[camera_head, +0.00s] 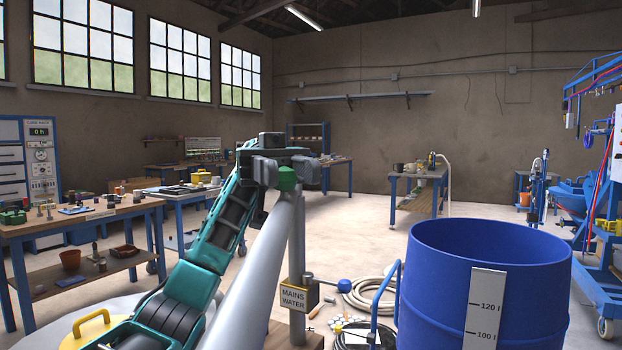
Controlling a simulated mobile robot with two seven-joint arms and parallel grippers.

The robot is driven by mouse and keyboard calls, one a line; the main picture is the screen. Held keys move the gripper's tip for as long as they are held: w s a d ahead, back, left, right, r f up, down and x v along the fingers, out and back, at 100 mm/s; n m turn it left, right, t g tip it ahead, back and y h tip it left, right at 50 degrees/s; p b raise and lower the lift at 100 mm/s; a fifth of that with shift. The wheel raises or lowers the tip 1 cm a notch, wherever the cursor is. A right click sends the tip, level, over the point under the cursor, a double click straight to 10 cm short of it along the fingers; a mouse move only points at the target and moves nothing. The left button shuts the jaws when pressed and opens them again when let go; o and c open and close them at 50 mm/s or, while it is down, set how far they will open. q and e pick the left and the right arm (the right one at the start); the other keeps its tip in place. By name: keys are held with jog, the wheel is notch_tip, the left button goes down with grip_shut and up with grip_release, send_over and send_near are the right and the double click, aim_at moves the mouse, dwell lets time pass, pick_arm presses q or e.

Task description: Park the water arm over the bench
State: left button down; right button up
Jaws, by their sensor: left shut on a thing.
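The water arm (257,268) is a thick grey pipe running from a green fitting down toward the lower left, close to me. Its upright post (298,235) stands behind it with a yellow "MAINS WATER" sign (293,298). My left gripper (287,168), on my teal arm, is at the upper end of the pipe and shut around the green fitting (287,180); its fingers partly hide the joint. The bench (95,213) with a wooden top and blue legs stands at the left, with small items on it. My right gripper is not in view.
A large blue drum (440,290) with a litre scale (485,305) stands at the lower right. Coiled hose (370,295) lies on the floor beside it. A round pale surface with a yellow handle (91,325) is at the lower left. The middle floor is open.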

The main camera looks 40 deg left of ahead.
pick_arm(q)
jog(key=shift+s+a, duration=0.15)
jog(key=shift+a, duration=0.05)
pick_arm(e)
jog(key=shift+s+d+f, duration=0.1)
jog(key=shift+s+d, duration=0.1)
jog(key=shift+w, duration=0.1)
pick_arm(q)
jog(key=c, duration=0.8)
grip_release()
notch_tip(320, 180, up, 20)
jog(key=p, duration=0.7)
jog(key=shift+p, duration=0.35)
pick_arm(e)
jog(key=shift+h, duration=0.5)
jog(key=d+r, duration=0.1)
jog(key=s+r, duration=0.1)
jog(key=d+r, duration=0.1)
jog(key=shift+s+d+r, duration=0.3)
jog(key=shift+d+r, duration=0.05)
